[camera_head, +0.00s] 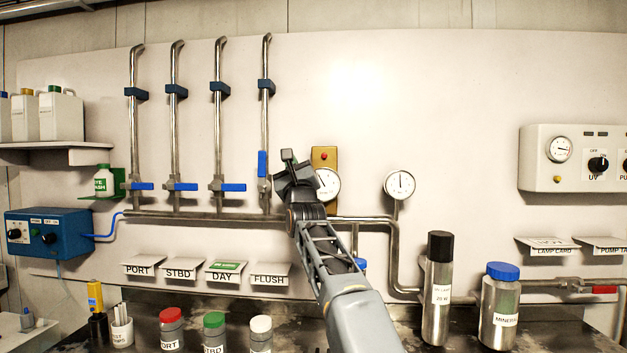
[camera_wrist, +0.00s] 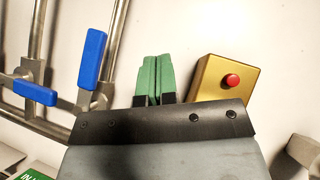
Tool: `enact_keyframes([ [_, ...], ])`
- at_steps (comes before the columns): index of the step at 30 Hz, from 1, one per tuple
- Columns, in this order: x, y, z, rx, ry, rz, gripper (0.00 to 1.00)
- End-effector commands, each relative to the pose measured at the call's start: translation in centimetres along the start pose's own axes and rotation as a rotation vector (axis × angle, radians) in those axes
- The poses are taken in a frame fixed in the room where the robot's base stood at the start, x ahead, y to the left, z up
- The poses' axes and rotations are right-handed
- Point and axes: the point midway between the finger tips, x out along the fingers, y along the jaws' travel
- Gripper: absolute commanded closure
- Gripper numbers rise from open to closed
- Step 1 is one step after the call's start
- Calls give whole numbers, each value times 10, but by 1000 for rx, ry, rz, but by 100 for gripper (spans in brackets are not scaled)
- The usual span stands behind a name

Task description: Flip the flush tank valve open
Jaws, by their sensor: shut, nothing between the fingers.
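The flush valve handle (camera_head: 263,164) is the blue lever on the fourth pipe from the left, above the FLUSH label (camera_head: 270,278). It stands upright in line with its pipe. It shows in the wrist view too (camera_wrist: 91,62), left of my fingers and also along its pipe. My gripper (camera_head: 288,156) has green fingertips and is just right of this handle. In the wrist view, the fingers (camera_wrist: 156,75) are pressed together and empty, with a visible gap to the handle.
Three other blue handles, such as the day tank's (camera_head: 232,187), lie crosswise. A yellow box with a red button (camera_wrist: 231,81) is close to the right of my fingers. A gauge (camera_head: 328,184) sits behind my wrist. Bottles (camera_head: 437,290) stand on the bench.

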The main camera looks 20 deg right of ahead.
Motion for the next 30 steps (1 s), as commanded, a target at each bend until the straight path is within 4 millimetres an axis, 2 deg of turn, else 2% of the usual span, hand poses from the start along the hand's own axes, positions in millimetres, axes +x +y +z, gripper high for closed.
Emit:
enact_keyframes([
  [1,-12,-5,3,0,-5,-2,100],
  [3,-21,-15,8,0,-4,-2,100],
  [12,-51,-45,21,-1,-3,-2,100],
  [18,-59,-52,25,0,-3,-1,100],
  [30,-60,-54,25,1,-2,0,100],
])
